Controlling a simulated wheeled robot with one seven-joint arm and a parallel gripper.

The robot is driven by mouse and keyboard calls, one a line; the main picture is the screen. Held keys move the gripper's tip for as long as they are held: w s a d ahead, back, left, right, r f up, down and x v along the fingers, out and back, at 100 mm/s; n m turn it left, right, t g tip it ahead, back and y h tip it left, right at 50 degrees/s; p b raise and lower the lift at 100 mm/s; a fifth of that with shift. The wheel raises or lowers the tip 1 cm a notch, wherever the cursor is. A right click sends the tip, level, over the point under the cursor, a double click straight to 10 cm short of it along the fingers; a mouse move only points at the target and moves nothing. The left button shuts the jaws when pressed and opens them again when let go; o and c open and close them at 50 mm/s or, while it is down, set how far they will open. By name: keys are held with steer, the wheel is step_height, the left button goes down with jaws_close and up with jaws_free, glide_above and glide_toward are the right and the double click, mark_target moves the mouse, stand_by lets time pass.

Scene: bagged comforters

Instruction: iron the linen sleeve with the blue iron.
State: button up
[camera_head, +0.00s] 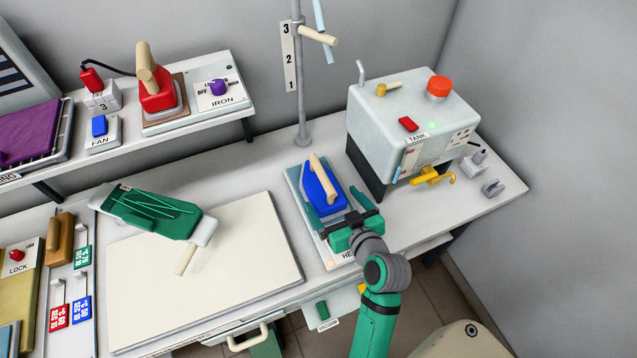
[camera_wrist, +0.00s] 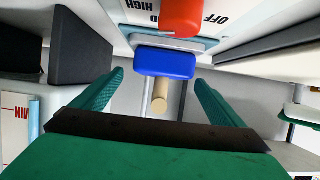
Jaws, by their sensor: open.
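The blue iron (camera_head: 318,197) with a pale wooden handle sits on a light pad at the back right of the bench in the head view. My gripper (camera_head: 333,198) is open at its near end, with one green finger to each side in the picture; I cannot tell whether they touch it. In the wrist view my gripper (camera_wrist: 158,80) is open, with a blue block and the round end of a wooden rod between and beyond the fingers. A green sleeve (camera_head: 150,212) with pale crease lines lies on a small board with a wooden handle.
A large cream board (camera_head: 240,275) lies under part of the sleeve board. A grey tank (camera_head: 395,125) stands to the right of the blue iron, and a thin post (camera_head: 299,90) stands behind it. A red iron (camera_head: 158,95) rests on the shelf at the back left.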

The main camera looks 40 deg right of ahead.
mark_target(323, 190)
steer(key=shift+x, duration=3.65)
steer(key=shift+a+f, duration=0.1)
steer(key=shift+a, duration=0.05)
steer(key=shift+c, duration=0.5)
